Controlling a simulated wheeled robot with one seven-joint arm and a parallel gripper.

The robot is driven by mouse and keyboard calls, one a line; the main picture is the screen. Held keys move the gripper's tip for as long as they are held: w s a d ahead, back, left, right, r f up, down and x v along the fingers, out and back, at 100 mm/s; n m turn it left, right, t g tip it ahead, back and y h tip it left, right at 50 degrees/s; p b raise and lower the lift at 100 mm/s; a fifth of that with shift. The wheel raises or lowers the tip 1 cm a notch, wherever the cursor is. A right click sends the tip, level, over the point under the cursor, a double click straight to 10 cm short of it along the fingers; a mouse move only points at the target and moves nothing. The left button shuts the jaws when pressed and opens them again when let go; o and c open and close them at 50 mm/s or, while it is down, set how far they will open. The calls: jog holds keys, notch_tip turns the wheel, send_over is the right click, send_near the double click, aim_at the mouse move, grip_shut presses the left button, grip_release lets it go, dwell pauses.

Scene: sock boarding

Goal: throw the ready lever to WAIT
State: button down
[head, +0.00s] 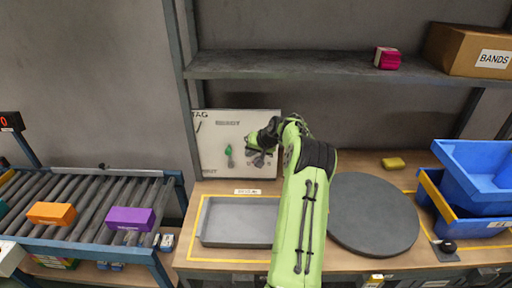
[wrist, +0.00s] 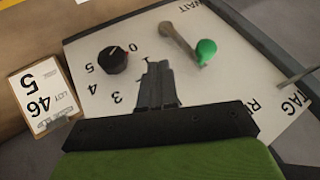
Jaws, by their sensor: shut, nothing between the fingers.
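The ready lever (head: 229,151) has a green knob on a grey shaft and stands on a white panel (head: 211,143) at the back of the bench. Its knob points up, toward the word READY; WAIT is lettered below. In the wrist view, which is turned over, the lever (wrist: 187,42) shows at upper right, with WAIT at the top edge and part of READY at lower right. My gripper (head: 254,144) is at the panel, just right of the lever in the head view. In the wrist view, its fingers (wrist: 157,80) are together and empty, apart from the lever.
A black dial (wrist: 113,60) with numbers sits on the panel near my fingers. A grey tray (head: 237,221) lies below the panel, and a dark round plate (head: 373,213) lies right of my arm. A shelf (head: 290,65) crosses above. Blue bins (head: 478,178) stand at right.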

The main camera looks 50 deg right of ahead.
jog(key=shift+w+a+f, duration=0.1)
jog(key=shift+w+a, duration=0.25)
jog(key=shift+w, duration=0.35)
jog(key=shift+w+a+f, duration=0.1)
jog(key=shift+w+a, duration=0.3)
jog(key=shift+w, duration=0.3)
jog(key=shift+w+a+f, duration=0.1)
jog(key=shift+w+a, duration=0.25)
jog(key=shift+w, duration=0.35)
jog(key=shift+r, duration=0.15)
